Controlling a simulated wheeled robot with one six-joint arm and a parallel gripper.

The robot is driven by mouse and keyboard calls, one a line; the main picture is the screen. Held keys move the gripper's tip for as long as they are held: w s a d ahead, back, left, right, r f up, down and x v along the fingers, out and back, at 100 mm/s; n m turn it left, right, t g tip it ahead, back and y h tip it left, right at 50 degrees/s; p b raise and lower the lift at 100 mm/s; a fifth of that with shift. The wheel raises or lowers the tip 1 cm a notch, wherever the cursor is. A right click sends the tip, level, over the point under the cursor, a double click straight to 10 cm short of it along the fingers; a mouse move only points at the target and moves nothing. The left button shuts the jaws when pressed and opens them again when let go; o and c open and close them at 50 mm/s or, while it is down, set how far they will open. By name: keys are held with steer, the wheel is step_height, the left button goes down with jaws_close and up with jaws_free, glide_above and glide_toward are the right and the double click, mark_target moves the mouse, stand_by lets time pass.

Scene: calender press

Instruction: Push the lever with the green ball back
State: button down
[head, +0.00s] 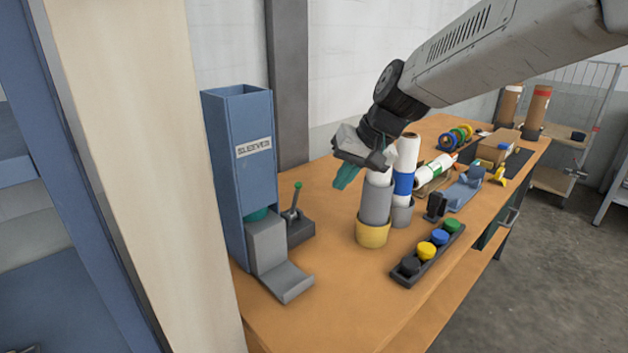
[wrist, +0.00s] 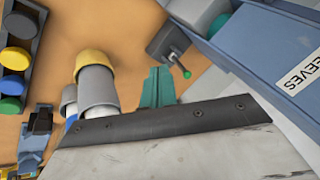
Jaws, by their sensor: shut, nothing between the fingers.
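The lever with the green ball (head: 296,191) stands on a dark grey base (head: 299,232) beside the blue sleeve dispenser (head: 223,160). In the wrist view the green ball (wrist: 187,74) is at the end of the lever rod, just right of my fingers. My gripper (head: 345,178) has teal fingers and is shut and empty. It is above the bench, to the right of the lever and apart from it. In the wrist view the closed fingers (wrist: 157,86) point down towards the bench close to the lever's base.
White and grey rolls in a yellow-rimmed cup (head: 373,235) stand just right of my gripper. A dark tray (head: 405,280) with coloured knobs lies at the front edge. A grey chute (head: 270,258) is in front of the dispenser. Bare bench (head: 330,305) lies in front.

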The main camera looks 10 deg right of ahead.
steer(key=w+r, duration=0.1)
steer(key=w+r+t, duration=0.1)
steer(key=w, duration=0.1)
steer(key=w+a+r+t, duration=0.1)
steer(key=shift+w+r+y, duration=0.1)
steer(key=shift+w+y, duration=0.2)
steer(key=x, duration=1)
steer(key=shift+w, duration=0.2)
